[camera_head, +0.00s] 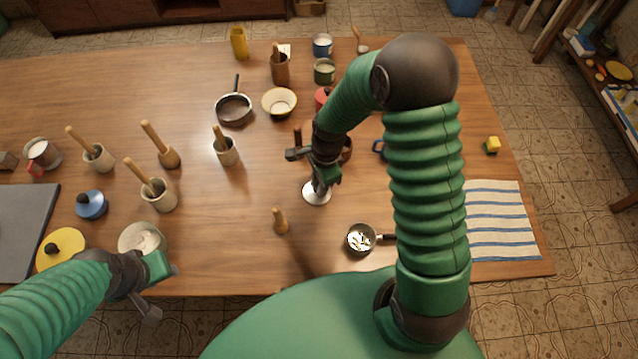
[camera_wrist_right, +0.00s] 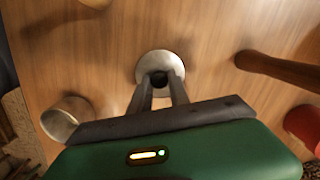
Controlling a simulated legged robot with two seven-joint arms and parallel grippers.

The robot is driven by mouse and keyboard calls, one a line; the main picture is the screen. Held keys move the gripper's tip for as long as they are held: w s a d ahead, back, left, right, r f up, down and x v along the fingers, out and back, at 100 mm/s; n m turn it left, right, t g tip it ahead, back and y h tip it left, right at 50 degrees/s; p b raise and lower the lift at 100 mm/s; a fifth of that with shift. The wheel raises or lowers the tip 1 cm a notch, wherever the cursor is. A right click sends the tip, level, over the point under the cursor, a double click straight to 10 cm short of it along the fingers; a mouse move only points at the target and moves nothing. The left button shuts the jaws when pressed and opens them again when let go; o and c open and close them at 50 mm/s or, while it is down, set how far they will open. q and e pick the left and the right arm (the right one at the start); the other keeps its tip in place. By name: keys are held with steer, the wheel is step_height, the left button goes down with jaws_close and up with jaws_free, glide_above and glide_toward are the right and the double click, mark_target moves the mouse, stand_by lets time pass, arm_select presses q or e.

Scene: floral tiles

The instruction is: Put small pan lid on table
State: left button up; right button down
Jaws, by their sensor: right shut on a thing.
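The small pan lid (camera_head: 316,193) is a round silvery disc with a dark knob, low over the middle of the wooden table (camera_head: 330,250). In the right wrist view the lid (camera_wrist_right: 152,62) lies just beyond the fingertips. My right gripper (camera_head: 321,184) is shut on the lid's knob, which shows dark between the fingers (camera_wrist_right: 160,82). I cannot tell whether the lid touches the table. My left gripper (camera_head: 165,285) is over the table's front left edge, away from the lid; its fingers are not clear.
A small pan (camera_head: 360,239) with white pieces stands right of the lid. Several mortars, a yellow lid (camera_head: 62,248) and a blue lid (camera_head: 91,204) are at left. A striped cloth (camera_head: 500,220) lies at right.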

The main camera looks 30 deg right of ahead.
arm_select(q)
steer(key=shift+w+d, duration=0.1)
steer(key=shift+d, duration=0.1)
arm_select(e)
steer(key=shift+w+d, duration=0.1)
steer(key=shift+d, duration=0.1)
steer(key=c, duration=1.2)
jaws_free()
steer(key=shift+c, duration=0.2)
arm_select(q)
steer(key=shift+a, duration=0.1)
arm_select(e)
steer(key=shift+a, duration=0.1)
